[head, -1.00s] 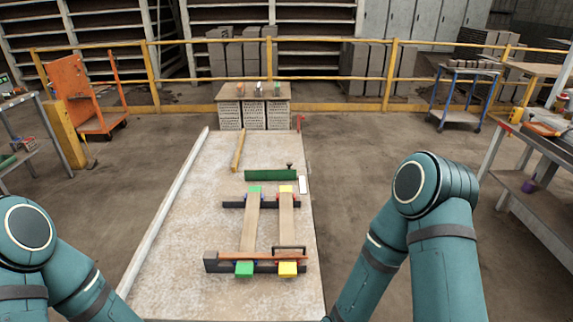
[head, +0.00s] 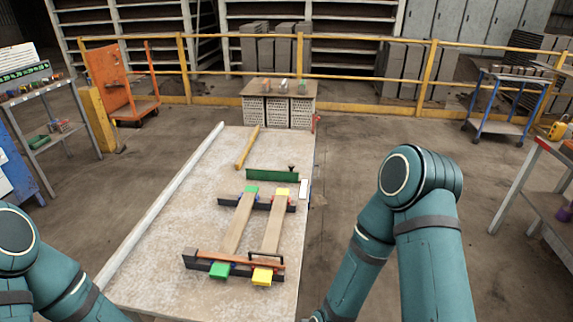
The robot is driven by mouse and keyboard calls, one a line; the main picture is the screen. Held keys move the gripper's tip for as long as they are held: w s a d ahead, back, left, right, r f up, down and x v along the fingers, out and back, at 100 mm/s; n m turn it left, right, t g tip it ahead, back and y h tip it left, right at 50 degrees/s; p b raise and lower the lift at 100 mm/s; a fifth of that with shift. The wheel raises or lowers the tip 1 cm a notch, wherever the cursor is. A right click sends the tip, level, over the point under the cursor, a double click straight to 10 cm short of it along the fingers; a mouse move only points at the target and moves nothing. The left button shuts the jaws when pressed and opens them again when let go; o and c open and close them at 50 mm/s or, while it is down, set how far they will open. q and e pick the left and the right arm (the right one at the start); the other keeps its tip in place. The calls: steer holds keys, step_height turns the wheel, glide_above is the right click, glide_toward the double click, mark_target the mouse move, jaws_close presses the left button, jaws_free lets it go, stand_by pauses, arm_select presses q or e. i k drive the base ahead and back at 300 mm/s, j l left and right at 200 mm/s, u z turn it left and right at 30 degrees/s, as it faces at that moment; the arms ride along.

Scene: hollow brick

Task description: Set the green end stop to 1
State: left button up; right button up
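The jig lies on a pale slab-like table (head: 160,245). It has two wooden rails side by side, a left rail (head: 238,226) and a right rail (head: 273,225). The left rail carries a green block at its near end (head: 219,271) and another green block at its far end (head: 251,190). The right rail carries a yellow block at its near end (head: 262,276) and another at its far end (head: 282,192). Scale marks are too small to read. Both my arms show at the lower left and right; neither gripper is in the frame.
A long green bar (head: 258,175) with a dark knob lies beyond the jig. A wooden stick (head: 247,148) lies at the back. A long white strip (head: 165,200) runs along the left edge. A board on hollow bricks (head: 278,112) stands behind. Yellow railings (head: 360,78) cross further back.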

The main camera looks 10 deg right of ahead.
mark_target(253, 173)
steer(key=i+l+u, duration=0.25)
steer(key=l, duration=0.35)
steer(key=l+u, duration=0.3)
steer(key=l, duration=0.35)
steer(key=i+l+u, duration=0.1)
steer(key=l+u, duration=0.15)
steer(key=l, duration=0.4)
steer(key=i+l+u, duration=0.1)
steer(key=l+u, duration=0.3)
steer(key=l, duration=0.55)
steer(key=l+u, duration=0.4)
steer(key=l, duration=0.55)
